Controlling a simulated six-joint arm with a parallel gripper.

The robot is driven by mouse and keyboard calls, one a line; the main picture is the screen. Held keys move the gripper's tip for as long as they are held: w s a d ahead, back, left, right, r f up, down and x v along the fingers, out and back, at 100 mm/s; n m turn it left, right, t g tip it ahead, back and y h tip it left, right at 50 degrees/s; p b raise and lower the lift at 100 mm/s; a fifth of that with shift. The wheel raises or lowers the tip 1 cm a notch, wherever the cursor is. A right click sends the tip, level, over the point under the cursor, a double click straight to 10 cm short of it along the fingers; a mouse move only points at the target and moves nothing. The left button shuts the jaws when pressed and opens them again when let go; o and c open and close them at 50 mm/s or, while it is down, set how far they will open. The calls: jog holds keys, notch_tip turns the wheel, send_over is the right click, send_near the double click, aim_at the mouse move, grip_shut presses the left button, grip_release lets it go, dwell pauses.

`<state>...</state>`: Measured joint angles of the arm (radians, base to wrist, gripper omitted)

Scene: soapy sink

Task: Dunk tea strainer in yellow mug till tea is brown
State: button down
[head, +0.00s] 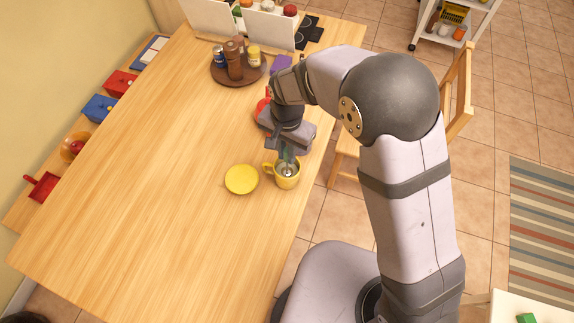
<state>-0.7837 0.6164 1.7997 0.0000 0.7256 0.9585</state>
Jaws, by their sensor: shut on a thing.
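The yellow mug (286,181) stands on the wooden table near its right edge, with its handle to the left. My gripper (287,155) is directly above the mug, pointing down, shut on the tea strainer (288,168). The strainer's lower part is at or inside the mug's mouth; I cannot tell how deep it sits. The colour of the liquid in the mug is too small to make out. A yellow saucer (241,180) lies empty just left of the mug.
A red object (262,107) is partly hidden behind my gripper. A round brown tray (218,75) with bottles and jars stands further back. A wooden chair (461,95) is beyond the table's right edge. The table's left and front areas are clear.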

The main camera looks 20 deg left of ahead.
dwell(0.4)
jog(key=shift+r+p, duration=0.75)
jog(key=shift+p, duration=0.05)
jog(key=shift+f, duration=0.1)
jog(key=shift+f+b, duration=0.5)
jog(key=shift+f, duration=0.3)
jog(key=shift+r, duration=0.1)
